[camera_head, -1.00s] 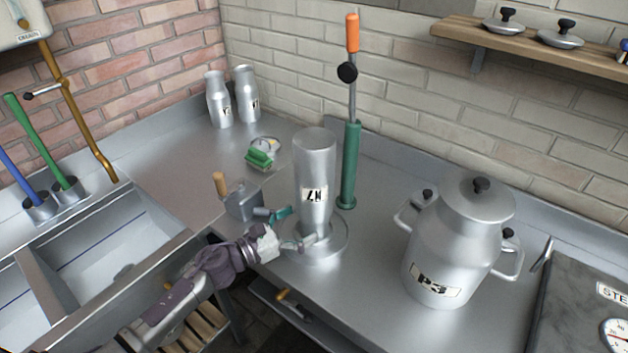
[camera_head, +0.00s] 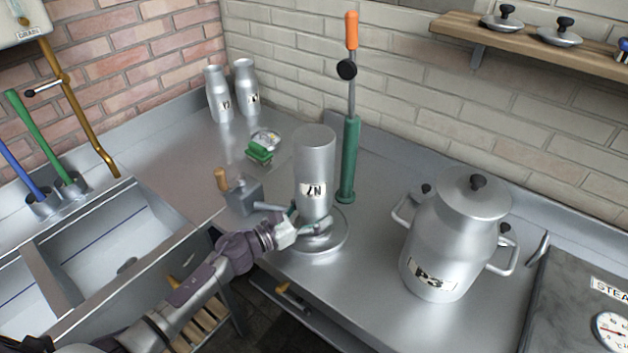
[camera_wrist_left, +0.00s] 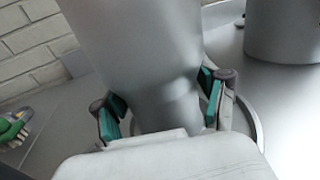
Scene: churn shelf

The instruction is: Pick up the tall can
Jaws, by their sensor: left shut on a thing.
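The tall can (camera_head: 315,160) is a plain silver cylinder with a white label. It stands upright on or just above a round metal base (camera_head: 335,240) on the steel counter; I cannot tell if they touch. My left gripper (camera_head: 308,222) is shut around the lower part of the can. In the left wrist view the can (camera_wrist_left: 140,50) fills the space between the two teal-padded fingers of my left gripper (camera_wrist_left: 162,103). My right gripper is not in view.
A large lidded pot (camera_head: 455,240) stands to the right. A green pump with orange handle (camera_head: 349,160) stands close behind the can. A small metal box with wooden handle (camera_head: 243,195), a green brush (camera_head: 260,151) and two milk cans (camera_head: 219,95) are left. A sink (camera_head: 110,240) lies left.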

